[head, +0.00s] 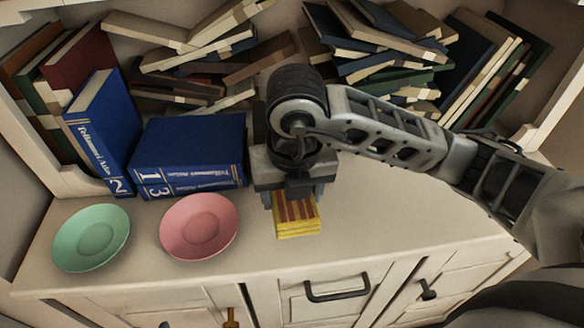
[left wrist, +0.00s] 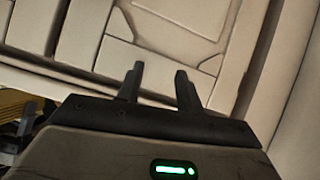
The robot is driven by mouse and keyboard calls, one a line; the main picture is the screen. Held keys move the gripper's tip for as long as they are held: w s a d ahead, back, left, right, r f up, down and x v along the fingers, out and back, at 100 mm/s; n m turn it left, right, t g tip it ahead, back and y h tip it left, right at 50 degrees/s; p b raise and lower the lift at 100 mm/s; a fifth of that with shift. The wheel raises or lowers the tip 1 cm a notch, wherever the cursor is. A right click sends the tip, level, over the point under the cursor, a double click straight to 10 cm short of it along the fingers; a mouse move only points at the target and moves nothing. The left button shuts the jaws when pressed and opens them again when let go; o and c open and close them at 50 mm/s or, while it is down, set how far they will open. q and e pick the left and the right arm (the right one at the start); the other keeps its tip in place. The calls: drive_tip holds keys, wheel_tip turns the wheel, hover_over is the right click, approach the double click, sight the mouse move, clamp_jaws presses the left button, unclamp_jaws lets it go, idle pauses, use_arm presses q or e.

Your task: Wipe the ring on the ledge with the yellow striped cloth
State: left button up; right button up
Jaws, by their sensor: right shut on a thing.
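The yellow cloth with red stripes (head: 297,225) is folded into a small pad at the middle of the pale ledge (head: 375,225). My right gripper (head: 293,195) points down and is shut on the cloth, its front part sticking out toward the ledge's front edge. The cloth appears to be at the ledge surface; I cannot tell whether it presses on it. No ring mark is visible on the bare ledge; the spot under the cloth and gripper is hidden. My left gripper (left wrist: 158,72) shows in the left wrist view, its two fingers apart with nothing between them.
A green plate (head: 92,238) and a pink plate (head: 199,227) lie left of the cloth. Blue volumes (head: 190,150) stand and lie behind them. Piled books (head: 385,50) fill the back. The ledge right of the cloth is clear. Drawers with dark handles (head: 338,292) are below.

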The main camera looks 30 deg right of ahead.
drive_tip(key=shift+r+p, duration=0.95)
drive_tip(key=shift+r, duration=0.7)
